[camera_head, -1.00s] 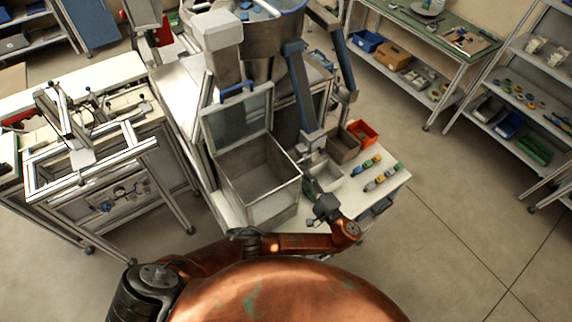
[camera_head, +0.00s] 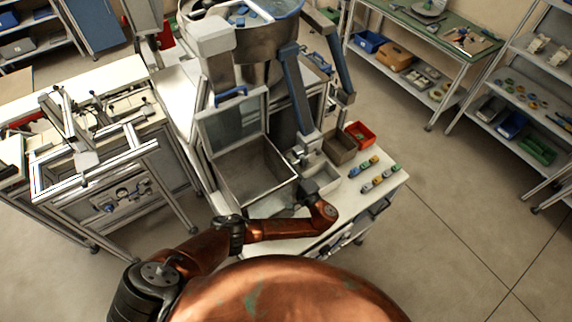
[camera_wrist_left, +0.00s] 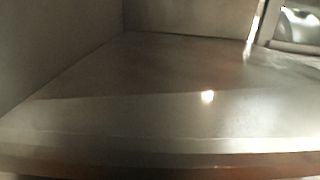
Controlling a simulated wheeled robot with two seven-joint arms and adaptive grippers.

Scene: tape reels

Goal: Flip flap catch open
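The blue-sided chute (camera_head: 291,92) slopes down from the bowl feeder (camera_head: 255,40) and ends at a small metal end piece (camera_head: 305,142). A flap catch cannot be told apart at this size. A metal bin (camera_head: 242,168) stands left of the chute end with its windowed lid (camera_head: 230,118) raised. My left arm reaches across the bin's near side. My left gripper (camera_head: 300,160) is near the chute end and the bin's right side; its fingers are too small to read. The left wrist view shows close grey metal walls (camera_wrist_left: 190,75) and no fingers. My right gripper is out of view.
A brown bin (camera_head: 340,147) and a red bin (camera_head: 360,134) stand right of the chute end. Several small coloured parts (camera_head: 375,175) lie in rows on the white tabletop (camera_head: 358,208). A framed workstation (camera_head: 95,165) is at left. The floor at right is clear.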

